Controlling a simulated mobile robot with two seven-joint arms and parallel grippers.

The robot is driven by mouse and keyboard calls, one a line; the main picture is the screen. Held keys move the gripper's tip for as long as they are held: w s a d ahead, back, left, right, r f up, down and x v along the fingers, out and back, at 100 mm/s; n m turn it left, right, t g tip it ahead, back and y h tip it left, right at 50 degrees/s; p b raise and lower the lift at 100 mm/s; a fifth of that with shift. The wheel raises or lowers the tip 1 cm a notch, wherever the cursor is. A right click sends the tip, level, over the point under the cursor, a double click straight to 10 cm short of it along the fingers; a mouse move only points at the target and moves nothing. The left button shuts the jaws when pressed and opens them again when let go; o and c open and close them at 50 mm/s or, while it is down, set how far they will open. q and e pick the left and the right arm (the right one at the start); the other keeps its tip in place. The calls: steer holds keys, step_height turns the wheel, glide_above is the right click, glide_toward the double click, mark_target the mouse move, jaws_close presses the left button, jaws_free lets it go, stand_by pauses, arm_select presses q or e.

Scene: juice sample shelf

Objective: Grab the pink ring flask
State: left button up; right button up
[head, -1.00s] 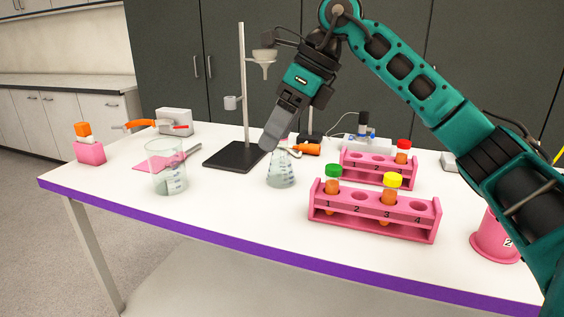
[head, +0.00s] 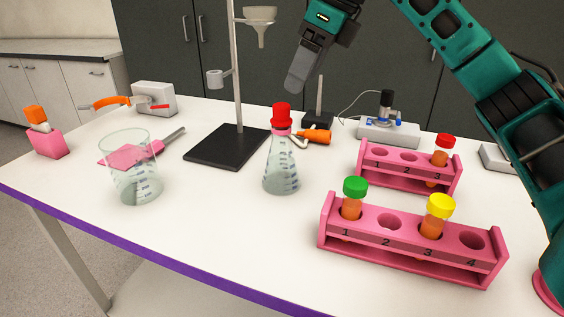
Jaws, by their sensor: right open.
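The flask (head: 281,168) is a clear conical one with a pink ring (head: 281,131) at its neck and a red stopper on top. It stands upright on the white table, in the middle of the head view. My right gripper (head: 297,82) is open and empty. It appears above and slightly right of the flask's red stopper in the picture, apart from it. The gap between its fingers cannot be made out from this side. My left gripper is not in view.
A glass beaker (head: 133,178) stands left of the flask. A stand with a black base (head: 226,147) is behind it. Two pink tube racks, the front one (head: 410,240) and the rear one (head: 408,165), stand to the right. The table (head: 235,225) in front is clear.

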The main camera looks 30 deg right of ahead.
mark_target(281, 126)
steer(key=x, duration=0.4)
steer(key=b+x, duration=0.1)
steer(key=x, duration=0.6)
steer(key=shift+s+a+f+b, duration=0.15)
steer(key=shift+f+b, duration=0.15)
steer(key=shift+f, duration=0.15)
jaws_close()
steer(key=shift+r, duration=0.1)
